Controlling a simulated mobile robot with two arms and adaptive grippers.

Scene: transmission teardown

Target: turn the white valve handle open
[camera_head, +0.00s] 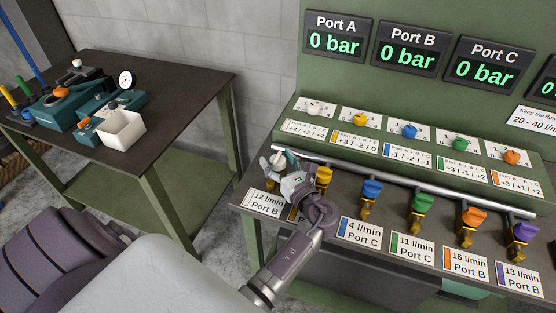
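The white valve handle (278,159) is at the left end of the row of valves on the metal pipe. My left gripper (283,175) is right at it, with its fingers overlapping the handle and the valve body. Whether the fingers are closed on the handle or only beside it cannot be told. The gripper hides much of the white valve. The card in front of it (266,202) reads "12 l/min Port B". My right gripper is not in view.
Yellow (323,176), blue (372,189), green, orange and purple valves follow along the pipe (400,181). Coloured knobs sit on the panel above. The Port A (337,36), Port B and Port C displays read 0 bar. A dark table (185,85) with tools stands left.

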